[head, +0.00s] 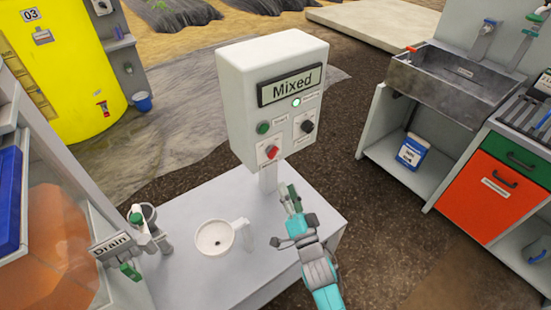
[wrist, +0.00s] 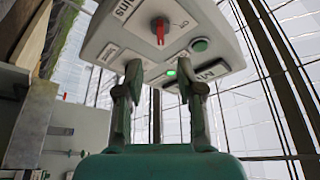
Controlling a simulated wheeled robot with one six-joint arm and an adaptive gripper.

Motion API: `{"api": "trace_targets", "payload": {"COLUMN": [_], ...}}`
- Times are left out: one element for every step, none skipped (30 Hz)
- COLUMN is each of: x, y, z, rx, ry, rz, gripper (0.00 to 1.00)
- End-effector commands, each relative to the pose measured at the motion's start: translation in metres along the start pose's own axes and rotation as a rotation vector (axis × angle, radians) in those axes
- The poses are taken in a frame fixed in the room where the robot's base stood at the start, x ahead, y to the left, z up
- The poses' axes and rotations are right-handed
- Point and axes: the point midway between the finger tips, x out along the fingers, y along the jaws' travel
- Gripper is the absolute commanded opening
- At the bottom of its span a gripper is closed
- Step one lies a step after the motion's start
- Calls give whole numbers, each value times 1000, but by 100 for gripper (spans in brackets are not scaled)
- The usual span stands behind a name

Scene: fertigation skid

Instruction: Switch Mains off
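The white control box (head: 240,85) stands on a post with a "Mixed" display. A red rotary switch (head: 271,151) sits low on its left front, on a white plate. In the wrist view the red switch (wrist: 160,30) appears above the fingers, its handle roughly upright in the picture. The label beside it is cut off and upside down; it looks like Mains. My gripper (head: 291,199) is below the box, to the lower right of the red switch. In the wrist view my gripper (wrist: 161,80) has its fingers apart with nothing between them, clear of the switch.
A green button (head: 263,128), a black rotary switch (head: 307,126) and a lit green lamp (head: 296,102) share the panel. A white jug (head: 214,238) stands on the counter (head: 190,280). A Drain sign (head: 111,245) is at left, a sink (head: 455,80) at right.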

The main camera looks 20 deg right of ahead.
Motion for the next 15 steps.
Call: {"api": "trace_targets", "payload": {"x": [4, 6, 8, 10, 13, 17, 21, 26, 32, 37, 42, 50, 55, 60, 67], "y": [0, 0, 0, 0, 0, 0, -1, -1, -1, -1, -1, -1, -1, -1, -1], "z": [-1, -1, -1, 0, 0, -1, -1, -1, -1, -1, -1, -1, -1, -1, -1], "rx": [3, 4, 4, 4, 4, 4, 4, 5, 3, 2, 3, 3, 2, 3, 3], "ry": [2, 2, 2, 2, 2, 2, 3, 3, 3, 3, 3, 3, 4, 3, 3], "rz": [-2, -3, -3, -3, -3, -3, -4, -4, -3, -4, -4, -4, -4, -3, -3], "gripper": [38, 38, 38, 38, 38, 38, 38, 38, 38, 38, 38, 38, 38, 38, 38]}}
